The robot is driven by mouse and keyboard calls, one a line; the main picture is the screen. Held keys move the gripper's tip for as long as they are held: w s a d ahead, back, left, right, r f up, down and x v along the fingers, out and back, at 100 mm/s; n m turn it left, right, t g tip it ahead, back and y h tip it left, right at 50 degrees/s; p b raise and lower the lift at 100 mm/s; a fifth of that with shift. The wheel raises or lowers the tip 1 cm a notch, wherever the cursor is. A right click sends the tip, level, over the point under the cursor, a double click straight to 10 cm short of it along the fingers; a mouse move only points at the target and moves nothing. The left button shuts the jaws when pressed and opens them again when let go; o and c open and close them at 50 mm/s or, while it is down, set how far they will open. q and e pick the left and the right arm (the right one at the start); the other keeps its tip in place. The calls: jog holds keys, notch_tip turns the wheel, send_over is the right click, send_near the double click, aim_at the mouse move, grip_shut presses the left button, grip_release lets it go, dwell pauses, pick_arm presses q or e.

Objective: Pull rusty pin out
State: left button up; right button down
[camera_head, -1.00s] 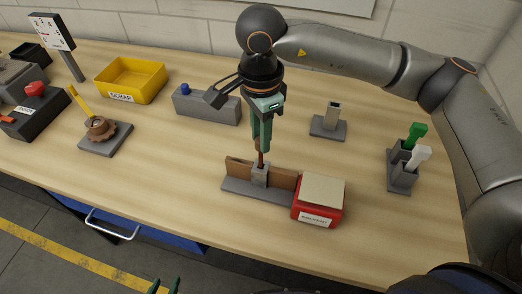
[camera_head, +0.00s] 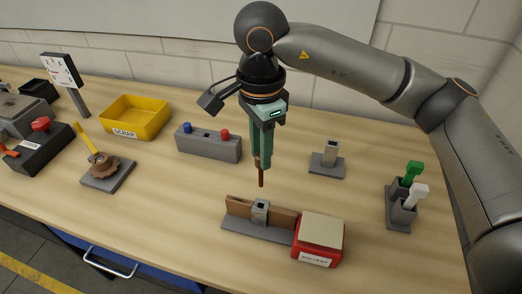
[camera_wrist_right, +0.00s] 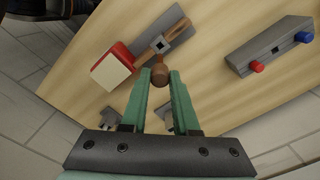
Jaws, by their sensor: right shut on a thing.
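The rusty pin (camera_head: 261,178) is a thin brown rod hanging upright from my right gripper (camera_head: 261,160). The gripper is shut on its upper end, and the pin's lower tip is in the air above the fixture. In the right wrist view the pin's round brown head (camera_wrist_right: 159,75) sits between the green fingertips (camera_wrist_right: 160,80). The fixture is a grey base with a brown plate (camera_head: 284,219) and a grey square block (camera_head: 261,211) with a dark hole in its top. My left gripper is not in view.
A red solvent box (camera_head: 318,250) with a beige top stands at the fixture's right end. A yellow scrap bin (camera_head: 165,119) is at the back left. A grey block (camera_head: 207,145) with a blue and a red pin stands behind. Holders with green and white tools (camera_head: 403,205) are at the right.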

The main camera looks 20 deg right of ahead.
jog(key=shift+r, duration=1.9)
